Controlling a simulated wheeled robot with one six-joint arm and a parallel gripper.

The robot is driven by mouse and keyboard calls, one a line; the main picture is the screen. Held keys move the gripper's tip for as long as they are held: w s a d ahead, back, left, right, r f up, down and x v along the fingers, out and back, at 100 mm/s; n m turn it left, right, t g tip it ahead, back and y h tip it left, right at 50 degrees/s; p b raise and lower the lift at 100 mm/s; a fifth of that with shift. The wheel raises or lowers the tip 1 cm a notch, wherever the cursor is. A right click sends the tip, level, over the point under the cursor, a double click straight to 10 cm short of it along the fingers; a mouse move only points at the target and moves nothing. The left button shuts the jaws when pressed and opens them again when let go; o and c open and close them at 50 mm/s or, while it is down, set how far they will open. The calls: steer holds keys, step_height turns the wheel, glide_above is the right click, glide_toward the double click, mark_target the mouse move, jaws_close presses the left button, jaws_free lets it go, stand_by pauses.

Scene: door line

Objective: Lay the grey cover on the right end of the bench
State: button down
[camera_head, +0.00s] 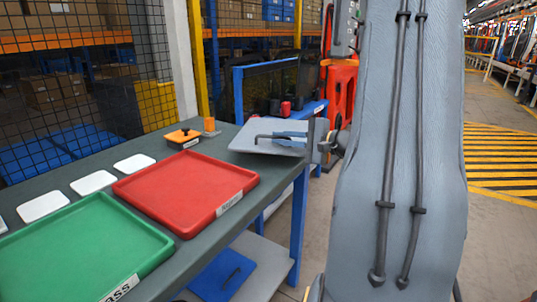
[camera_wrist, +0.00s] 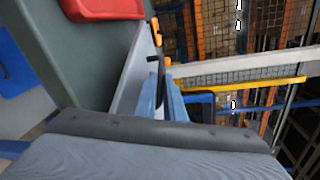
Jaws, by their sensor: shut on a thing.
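The grey cover (camera_head: 243,142) is a flat light panel with a dark bent handle (camera_head: 262,136), over the right end of the bench (camera_head: 222,143). My gripper (camera_head: 285,137) comes in from the right and is shut on the cover's handle. In the wrist view the cover (camera_wrist: 130,82) shows as a steeply foreshortened grey panel, with the blue fingers of my gripper (camera_wrist: 163,88) beside it. I cannot tell whether the cover's underside touches the bench top.
On the bench are a red tray (camera_head: 185,190), a green tray (camera_head: 80,250), several white tiles (camera_head: 93,182) and an orange block with a black knob (camera_head: 182,138). A blue panel (camera_head: 224,278) lies below. A mesh fence (camera_head: 70,60) stands behind.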

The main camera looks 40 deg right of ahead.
step_height(320, 180, down, 6)
steer(key=shift+r, duration=0.1)
steer(key=c, duration=1.8)
jaws_free()
steer(key=shift+a, duration=0.1)
steer(key=shift+c, duration=0.2)
steer(key=v, duration=1.2)
steer(key=shift+b, duration=0.3)
